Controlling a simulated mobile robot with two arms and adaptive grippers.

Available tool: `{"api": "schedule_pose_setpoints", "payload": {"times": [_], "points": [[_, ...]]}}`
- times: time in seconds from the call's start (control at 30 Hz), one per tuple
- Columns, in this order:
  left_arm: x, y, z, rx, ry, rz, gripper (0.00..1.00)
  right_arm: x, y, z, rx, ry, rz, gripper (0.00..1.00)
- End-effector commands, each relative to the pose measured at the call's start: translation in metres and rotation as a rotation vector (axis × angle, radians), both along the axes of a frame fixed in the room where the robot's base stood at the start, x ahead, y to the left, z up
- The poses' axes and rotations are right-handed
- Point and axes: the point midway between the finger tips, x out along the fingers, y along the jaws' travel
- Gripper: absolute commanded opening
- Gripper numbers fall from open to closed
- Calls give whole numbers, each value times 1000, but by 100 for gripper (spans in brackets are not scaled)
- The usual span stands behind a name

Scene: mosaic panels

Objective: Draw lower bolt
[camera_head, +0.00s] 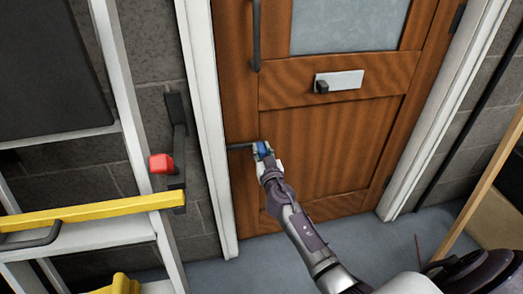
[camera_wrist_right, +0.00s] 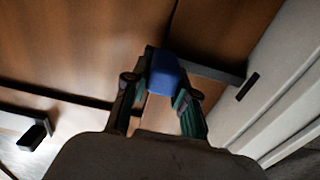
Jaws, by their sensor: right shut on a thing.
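The lower bolt is a grey bar (camera_head: 239,147) on the lower part of a brown wooden door (camera_head: 330,130), with a blue knob (camera_wrist_right: 164,76) at its inner end. In the right wrist view the bar (camera_wrist_right: 212,75) runs right toward a dark slot (camera_wrist_right: 247,86) in the pale door frame. I cannot tell whether its tip sits inside the slot. My right gripper (camera_head: 263,150) reaches the door and is shut on the blue knob, its fingers on both sides of it. The gripper partly hides the knob in the head view. My left gripper is not in view.
A white plate with a dark knob (camera_head: 339,81) is above the bolt, and a long dark handle (camera_head: 256,35) is higher up. Left of the white frame are a wall lever with a red end (camera_head: 161,163) and a yellow bar (camera_head: 95,211). Grey floor lies below.

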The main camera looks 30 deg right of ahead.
Motion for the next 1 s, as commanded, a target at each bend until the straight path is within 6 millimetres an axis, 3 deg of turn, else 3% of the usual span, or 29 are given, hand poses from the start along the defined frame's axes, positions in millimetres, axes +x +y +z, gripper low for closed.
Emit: {"api": "schedule_pose_setpoints", "payload": {"times": [0.3,0.67,0.7,0.8,1.0], "points": [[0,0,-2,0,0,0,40,-15,-56,-1,0,2,-4,0],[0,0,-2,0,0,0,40,-17,-63,-1,-2,1,-7,0],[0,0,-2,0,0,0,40,-17,-64,-1,-1,2,-8,33],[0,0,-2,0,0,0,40,-17,-63,-1,-2,1,-8,50],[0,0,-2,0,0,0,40,-16,-62,0,-1,1,-4,52]]}}
